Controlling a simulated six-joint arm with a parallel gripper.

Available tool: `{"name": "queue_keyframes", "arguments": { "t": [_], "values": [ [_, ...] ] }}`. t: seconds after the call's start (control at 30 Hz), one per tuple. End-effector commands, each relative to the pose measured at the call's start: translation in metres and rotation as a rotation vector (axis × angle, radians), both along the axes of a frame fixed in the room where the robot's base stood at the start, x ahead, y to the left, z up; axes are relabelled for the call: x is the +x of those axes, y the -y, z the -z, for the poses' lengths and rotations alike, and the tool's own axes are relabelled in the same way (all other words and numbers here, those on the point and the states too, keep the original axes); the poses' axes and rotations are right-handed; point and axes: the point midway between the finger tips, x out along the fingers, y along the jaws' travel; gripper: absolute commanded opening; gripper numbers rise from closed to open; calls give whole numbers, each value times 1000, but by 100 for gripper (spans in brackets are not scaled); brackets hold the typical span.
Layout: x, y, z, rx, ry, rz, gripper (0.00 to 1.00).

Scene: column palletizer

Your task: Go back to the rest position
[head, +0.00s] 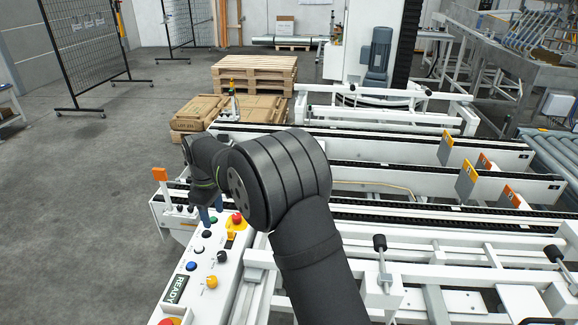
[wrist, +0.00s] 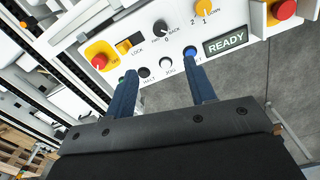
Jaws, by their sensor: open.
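My gripper (head: 208,213) hangs over the far end of a white control panel (head: 203,268), partly hidden by my own arm in the head view. In the wrist view, my gripper (wrist: 162,72) has its two blue fingers spread wide apart, with nothing between them. The fingertips point at the panel's lower row of buttons. The right fingertip is in front of part of the blue button (wrist: 190,51). The white button (wrist: 166,62) and black button (wrist: 144,72) show between the fingers. I cannot tell how far the fingertips are from the panel. A display (wrist: 226,41) reads READY.
The panel also has a red emergency button (wrist: 99,61), a yellow lock switch (wrist: 130,42) and a yellow knob (wrist: 204,7). White conveyor frames (head: 430,238) fill the right side. Wooden pallets (head: 255,70) and boxes (head: 195,113) stand behind. Open grey floor (head: 80,220) lies to the left.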

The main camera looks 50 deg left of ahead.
Motion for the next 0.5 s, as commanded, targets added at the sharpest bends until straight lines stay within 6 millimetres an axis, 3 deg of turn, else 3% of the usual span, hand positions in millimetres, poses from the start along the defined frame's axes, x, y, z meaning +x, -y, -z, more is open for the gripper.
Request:
{"name": "queue_keyframes", "arguments": {
  "t": [0.5],
  "values": [
    [0,1,94,-5,0,0,50]
  ]
}}
